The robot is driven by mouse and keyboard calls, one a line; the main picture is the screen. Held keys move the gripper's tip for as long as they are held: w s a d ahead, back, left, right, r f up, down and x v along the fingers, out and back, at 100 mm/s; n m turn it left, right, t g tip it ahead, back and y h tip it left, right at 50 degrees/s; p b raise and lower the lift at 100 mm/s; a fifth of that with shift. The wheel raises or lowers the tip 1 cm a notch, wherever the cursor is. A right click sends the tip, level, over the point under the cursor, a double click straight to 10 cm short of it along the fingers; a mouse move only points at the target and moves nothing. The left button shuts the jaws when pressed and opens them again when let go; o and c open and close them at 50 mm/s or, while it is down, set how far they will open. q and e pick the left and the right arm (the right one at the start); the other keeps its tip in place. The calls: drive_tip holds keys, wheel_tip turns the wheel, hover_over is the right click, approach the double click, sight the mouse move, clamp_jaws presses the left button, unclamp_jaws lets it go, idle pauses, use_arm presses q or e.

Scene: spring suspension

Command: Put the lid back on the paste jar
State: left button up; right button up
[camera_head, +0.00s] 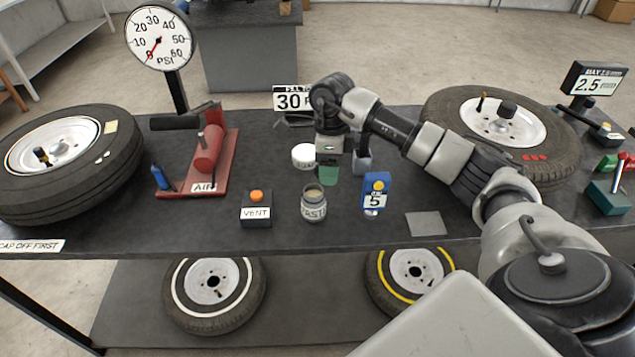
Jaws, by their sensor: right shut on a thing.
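The paste jar (313,207) stands upright and open on the dark bench top, with tan paste showing at its mouth. My right gripper (329,168) is above the bench, behind and slightly right of the jar. It points down and is shut on a small green thing (329,176), apart from the jar. I cannot tell for sure that this green thing is the lid, as the fingers partly hide it. No other loose lid can be made out. My left gripper is not in view.
A white tub (303,156) stands left of the gripper, and a grey item (362,163) right of it. A VENT button box (256,208) and a blue counter (376,192) flank the jar. A red air pump (206,160) and tyres (125,160) stand farther out.

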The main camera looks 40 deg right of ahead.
drive_tip(key=s+d+r, duration=0.1)
drive_tip(key=d, duration=0.1)
drive_tip(key=s+d+r+b, duration=0.1)
drive_tip(key=s+d+r, duration=0.1)
drive_tip(key=s+d+r+b, duration=0.1)
drive_tip(key=s+d, duration=0.1)
drive_tip(key=shift+s+d+r, duration=0.1)
drive_tip(key=shift+d+r, duration=0.15)
drive_tip(key=shift+r, duration=0.15)
drive_tip(key=shift+s+d+r, duration=0.3)
drive_tip(key=shift+d+r, duration=0.05)
drive_tip(key=shift+d, duration=0.05)
